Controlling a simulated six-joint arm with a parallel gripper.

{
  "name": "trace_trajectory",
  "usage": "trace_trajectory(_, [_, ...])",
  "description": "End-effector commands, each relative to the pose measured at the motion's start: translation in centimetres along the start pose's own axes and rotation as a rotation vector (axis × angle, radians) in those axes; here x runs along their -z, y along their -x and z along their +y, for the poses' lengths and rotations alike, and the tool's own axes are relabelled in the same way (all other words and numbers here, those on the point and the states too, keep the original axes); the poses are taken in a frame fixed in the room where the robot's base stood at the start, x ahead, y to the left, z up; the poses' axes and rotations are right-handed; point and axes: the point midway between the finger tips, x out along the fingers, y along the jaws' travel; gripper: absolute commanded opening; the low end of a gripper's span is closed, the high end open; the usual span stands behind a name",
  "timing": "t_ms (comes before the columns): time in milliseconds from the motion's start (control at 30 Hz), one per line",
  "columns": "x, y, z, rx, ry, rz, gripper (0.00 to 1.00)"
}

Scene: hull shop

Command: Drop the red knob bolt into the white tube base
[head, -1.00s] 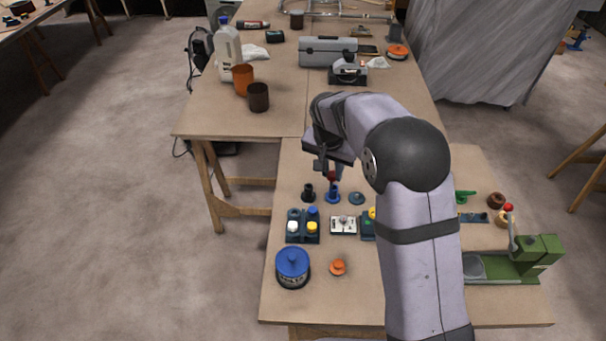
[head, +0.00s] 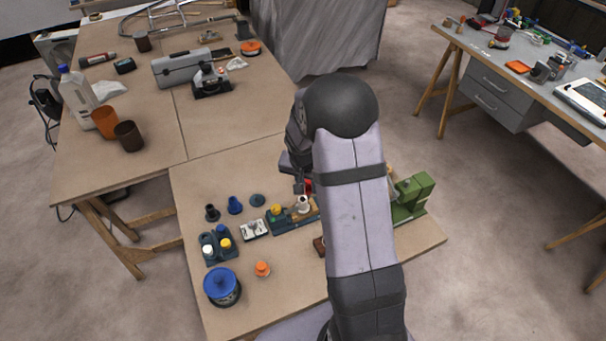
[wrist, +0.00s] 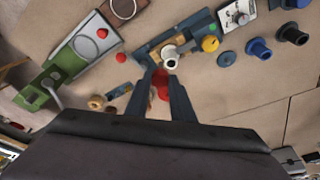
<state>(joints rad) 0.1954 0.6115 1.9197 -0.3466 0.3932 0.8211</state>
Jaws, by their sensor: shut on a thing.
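My gripper (wrist: 163,78) points down over the work board and is shut on the red knob bolt (wrist: 161,84), whose red head shows between the two fingers. In the head view the red knob (head: 308,187) shows just beside my arm, partly hidden by it. The white tube base (wrist: 170,57) stands just beyond the fingertips, its round opening facing up. In the head view the white tube base (head: 303,203) is just below the red knob in the picture. I cannot tell how high the bolt is above it.
A dark fixture with a yellow knob (head: 276,210) lies beside the white tube base. A blue base (head: 235,205), a black base (head: 211,213) and a teal disc (head: 257,200) stand to the left. A green machine (wrist: 65,65) stands on the other side.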

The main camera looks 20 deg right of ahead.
Motion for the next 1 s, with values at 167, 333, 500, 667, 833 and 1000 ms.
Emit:
trace_trajectory(167, [-0.2,-0.7,-0.7,0.036,0.128,-0.001,0.00])
trace_trajectory(333, [0.7,-0.9,-1.4,0.074,0.256,0.001,0.00])
trace_trajectory(500, [1.6,-0.9,-1.9,0.105,0.371,0.000,0.00])
trace_trajectory(667, [2.0,-0.9,-2.1,0.126,0.447,-0.001,0.00])
trace_trajectory(833, [2.0,-0.8,-2.1,0.137,0.486,-0.001,0.00])
trace_trajectory(1000, [1.9,-0.9,-2.1,0.139,0.495,-0.001,0.00])
